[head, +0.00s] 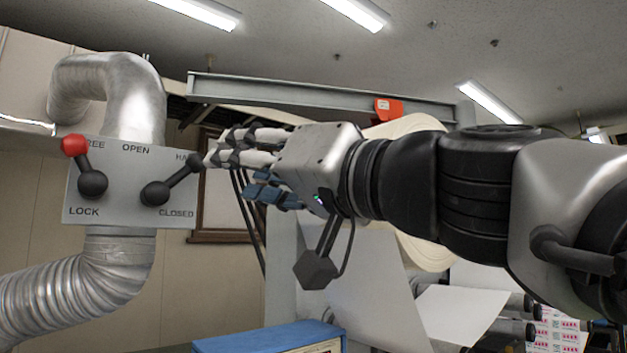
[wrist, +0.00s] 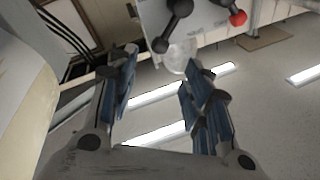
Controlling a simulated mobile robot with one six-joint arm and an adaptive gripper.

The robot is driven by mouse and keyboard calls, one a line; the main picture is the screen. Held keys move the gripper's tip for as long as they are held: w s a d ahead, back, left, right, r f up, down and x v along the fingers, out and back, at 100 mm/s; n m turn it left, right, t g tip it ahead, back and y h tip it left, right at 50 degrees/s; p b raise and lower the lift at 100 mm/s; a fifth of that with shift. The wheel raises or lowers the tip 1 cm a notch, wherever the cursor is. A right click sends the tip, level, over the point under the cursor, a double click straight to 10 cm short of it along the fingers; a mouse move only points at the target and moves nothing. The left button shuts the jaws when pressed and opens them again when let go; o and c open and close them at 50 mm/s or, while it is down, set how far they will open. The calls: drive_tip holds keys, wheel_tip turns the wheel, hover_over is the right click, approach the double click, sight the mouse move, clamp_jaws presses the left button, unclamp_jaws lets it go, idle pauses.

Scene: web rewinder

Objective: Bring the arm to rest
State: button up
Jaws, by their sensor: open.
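My gripper (head: 236,165) is open and reaches left towards a grey valve plate (head: 128,160) on a silver duct. A second lever with a red knob (head: 74,146) tilts up-left towards the FREE label.
The silver duct (head: 120,265) runs above and below the plate. A large pale web roll (head: 410,130) and its hanging sheet stand behind my arm. A grey beam (head: 300,95) with a red block crosses overhead. A blue box (head: 270,338) lies below. Black cables hang behind my fingers.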

drive_tip(key=shift+s+d+f, duration=0.1)
drive_tip(key=shift+s+d, duration=0.2)
drive_tip(key=shift+d, duration=0.1)
drive_tip(key=s+d+f+m+g+h, duration=0.15)
drive_tip(key=d+f+h, duration=0.3)
drive_tip(key=f, duration=1.05)
drive_tip(key=d+f+m+g+h, duration=0.2)
drive_tip(key=d+f+h, duration=0.25)
drive_tip(key=f, duration=1.05)
drive_tip(key=s+d+f+g+h, duration=0.1)
drive_tip(key=s+d+f+h, duration=0.1)
drive_tip(key=s+d+f, duration=0.35)
drive_tip(key=s+d+f+m+g+h, duration=0.1)
drive_tip(key=s+d+f+h, duration=0.15)
drive_tip(key=f, duration=0.65)
drive_tip(key=s+d+f+g+h, duration=0.1)
drive_tip(key=s+d+f+h, duration=0.2)
drive_tip(key=f, duration=0.5)
wheel_tip(320, 180, down, 20)
drive_tip(key=s+d+g+b, duration=0.1)
drive_tip(key=s+d+b, duration=0.1)
drive_tip(key=b, duration=1.5)
drive_tip(key=shift+r+g+y, duration=0.1)
drive_tip(key=shift+g+y, duration=0.15)
drive_tip(key=shift+c, duration=0.2)
